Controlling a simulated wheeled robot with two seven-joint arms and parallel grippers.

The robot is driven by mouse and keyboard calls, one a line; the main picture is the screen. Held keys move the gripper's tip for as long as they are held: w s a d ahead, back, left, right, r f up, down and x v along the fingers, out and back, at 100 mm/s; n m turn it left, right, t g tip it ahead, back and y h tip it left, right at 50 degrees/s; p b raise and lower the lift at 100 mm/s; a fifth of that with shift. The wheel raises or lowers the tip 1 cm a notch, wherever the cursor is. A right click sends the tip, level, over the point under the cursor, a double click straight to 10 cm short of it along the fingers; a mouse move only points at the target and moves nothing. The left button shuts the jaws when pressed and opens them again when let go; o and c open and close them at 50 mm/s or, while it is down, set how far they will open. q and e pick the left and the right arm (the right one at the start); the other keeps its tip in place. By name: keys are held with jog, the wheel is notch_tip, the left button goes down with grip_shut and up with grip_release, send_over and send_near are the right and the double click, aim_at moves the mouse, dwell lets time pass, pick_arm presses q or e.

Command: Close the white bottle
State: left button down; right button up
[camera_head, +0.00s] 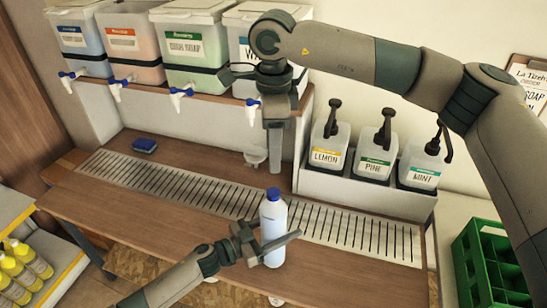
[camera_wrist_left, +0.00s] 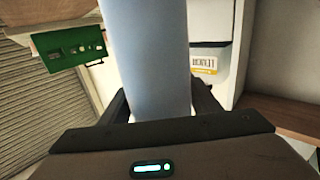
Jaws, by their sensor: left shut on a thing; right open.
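The white bottle (camera_head: 273,228) stands upright at the front of the wooden counter, with a blue cap (camera_head: 273,194) on its top. I cannot tell how tightly the cap sits. My left gripper (camera_head: 275,245) is shut around the bottle's lower body. In the left wrist view the bottle (camera_wrist_left: 148,60) fills the middle between the fingers, with its top out of frame. My right gripper (camera_head: 275,166) points down above the cap, open and empty, its fingers seen nearly edge-on.
Behind are a slotted metal drip tray (camera_head: 165,178), a shelf of drums with blue-handled taps (camera_head: 180,98), and a rack of pump bottles (camera_head: 372,158). A blue sponge (camera_head: 144,145) lies at left. A green crate (camera_head: 490,262) stands at right, yellow bottles (camera_head: 28,262) at lower left.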

pick_arm(q)
jog(key=c, duration=0.6)
grip_release()
jog(key=shift+o, duration=0.2)
jog(key=shift+a, duration=0.1)
pick_arm(e)
notch_tip(320, 180, down, 4)
jog(key=b, duration=0.4)
jog(key=shift+f, duration=0.15)
pick_arm(q)
jog(key=v, duration=1.7)
pick_arm(e)
jog(key=shift+f, duration=0.1)
pick_arm(q)
jog(key=shift+a, duration=0.1)
